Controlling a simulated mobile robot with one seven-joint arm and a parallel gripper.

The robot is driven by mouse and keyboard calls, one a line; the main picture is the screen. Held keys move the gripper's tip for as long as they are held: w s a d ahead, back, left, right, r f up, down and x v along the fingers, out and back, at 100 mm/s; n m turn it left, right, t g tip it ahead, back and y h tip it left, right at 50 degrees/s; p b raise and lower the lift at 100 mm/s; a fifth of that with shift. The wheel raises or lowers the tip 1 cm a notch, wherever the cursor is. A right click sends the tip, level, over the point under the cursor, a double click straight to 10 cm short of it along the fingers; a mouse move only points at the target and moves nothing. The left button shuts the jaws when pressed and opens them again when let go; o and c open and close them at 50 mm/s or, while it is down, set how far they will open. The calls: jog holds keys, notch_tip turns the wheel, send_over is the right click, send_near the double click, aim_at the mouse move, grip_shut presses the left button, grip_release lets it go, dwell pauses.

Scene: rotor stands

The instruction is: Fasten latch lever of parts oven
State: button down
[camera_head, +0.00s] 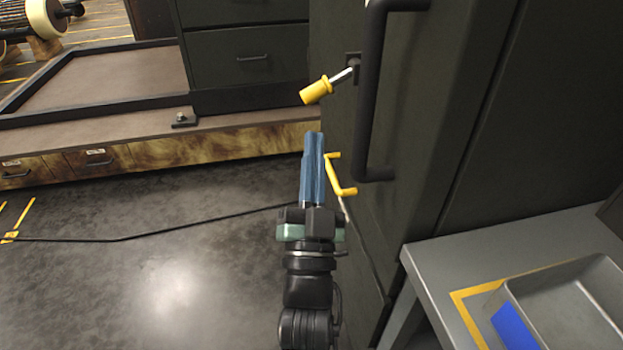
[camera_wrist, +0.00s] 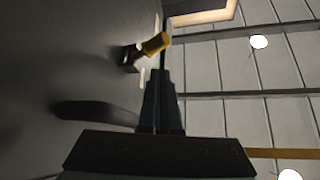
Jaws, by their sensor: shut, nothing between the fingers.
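The dark parts oven (camera_head: 440,120) stands at the right of the head view, with a long black vertical handle (camera_head: 369,100) on its front. The latch lever has a yellow grip (camera_head: 316,91) on a metal rod that slants down to the left from a dark pivot plate. The lever also shows in the wrist view (camera_wrist: 156,44), ahead of the fingertips. My gripper (camera_head: 314,138) is shut and empty. In the head view its blue fingers point up, with the tips a little below the yellow grip and apart from it.
A yellow bracket-shaped handle (camera_head: 342,178) is just right of my fingers. A grey table (camera_head: 430,262) with a metal tray (camera_head: 515,310) stands at lower right. A low wooden bench (camera_head: 150,128) and drawers (camera_head: 245,55) are behind. A black cable (camera_head: 120,239) crosses the open floor at left.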

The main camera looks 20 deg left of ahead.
jog(key=shift+v, duration=2.2)
jog(key=shift+s+r, duration=0.1)
jog(key=shift+s, duration=0.05)
